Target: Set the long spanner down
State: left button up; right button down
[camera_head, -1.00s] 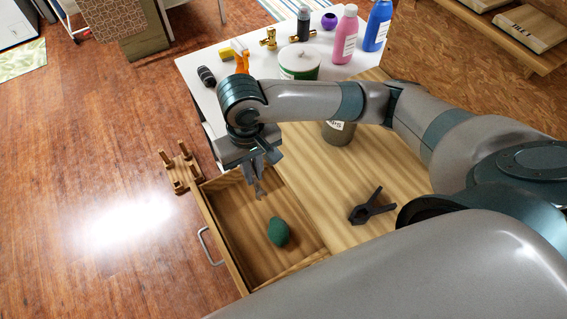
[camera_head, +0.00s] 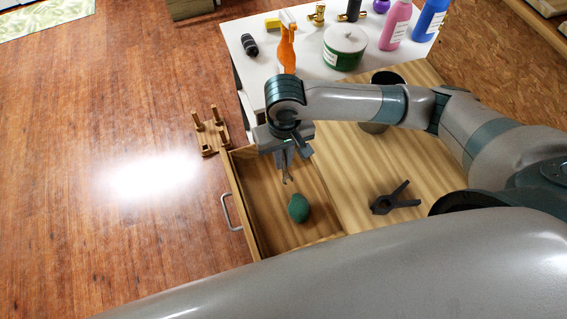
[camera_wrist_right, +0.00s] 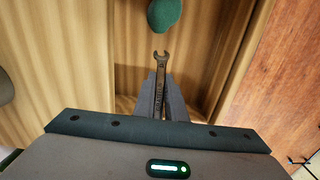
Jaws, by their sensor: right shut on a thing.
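The long spanner (camera_wrist_right: 161,66) is a slim metal bar with an open-jawed end. My right gripper (camera_wrist_right: 160,88) is shut on it in the right wrist view, and the open end points out past the fingertips. In the head view my right gripper (camera_head: 286,165) hangs over the open wooden drawer (camera_head: 248,214), with the small spanner tip below its fingers. I cannot tell whether the spanner touches the drawer floor. My left gripper is not in view.
A dark green rounded object (camera_head: 299,208) lies in the drawer, just beyond the spanner tip. A black clamp (camera_head: 395,199) lies on the wooden top. A wooden peg stand (camera_head: 211,132) is by the drawer. Bottles and a green-white tub (camera_head: 344,47) stand on the white surface.

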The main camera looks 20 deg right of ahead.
aim_at(284, 158)
jog(key=shift+f, duration=1.85)
jog(key=shift+p, duration=0.3)
jog(key=c, duration=1.8)
grip_release()
jog(key=shift+f, duration=0.15)
notch_tip(284, 158, up, 12)
jog(key=shift+d+r+b, duration=0.1)
jog(key=shift+r+b, duration=0.05)
jog(key=shift+b, duration=0.7)
